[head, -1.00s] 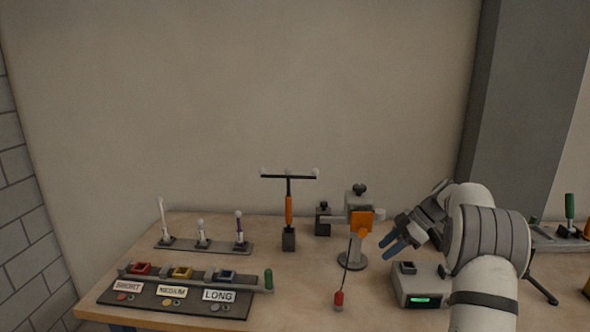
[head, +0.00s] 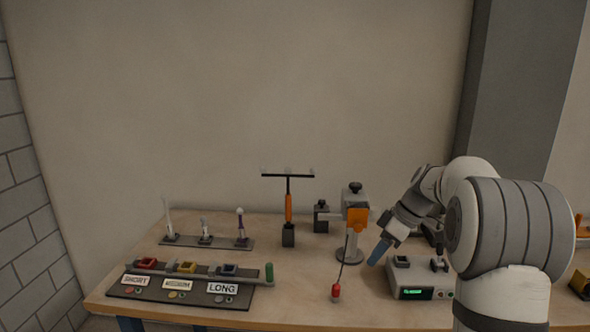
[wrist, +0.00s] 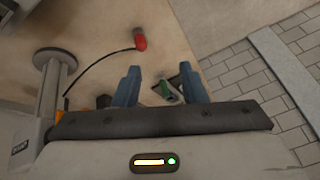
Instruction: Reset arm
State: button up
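My gripper (head: 379,251) hangs above the table's right part, pointing down and left, beside the grey clamp stand. In the wrist view its two blue fingers (wrist: 162,86) stand apart with nothing held between them. A green-handled part shows beyond the gap, farther off. My arm's white and grey links cover the right side of the head view.
The wooden table (head: 300,303) holds the clamp stand with an orange block (head: 357,217) and a red bob (head: 336,291) on a dark cord. A label board (head: 180,298), peg rack (head: 207,242) and T-shaped stand (head: 288,206) are to the left.

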jog(key=s+a+m+h+p, duration=0.1)
jog(key=s+m, duration=0.3)
jog(key=s, duration=0.5)
jog(key=s+a+r+m+t+h+p, duration=0.1)
jog(key=s+m, duration=0.3)
jog(key=s, duration=0.6)
jog(key=s+a+m+t+h+p, duration=0.1)
jog(key=s+a+m+h, duration=0.2)
jog(key=s, duration=0.7)
jog(key=shift+r+m+h, duration=0.15)
jog(key=shift+m+h, duration=0.15)
jog(key=shift+m, duration=0.2)
jog(key=shift+a, duration=0.15)
jog(key=shift+s, duration=0.1)
jog(key=shift+c, duration=0.2)
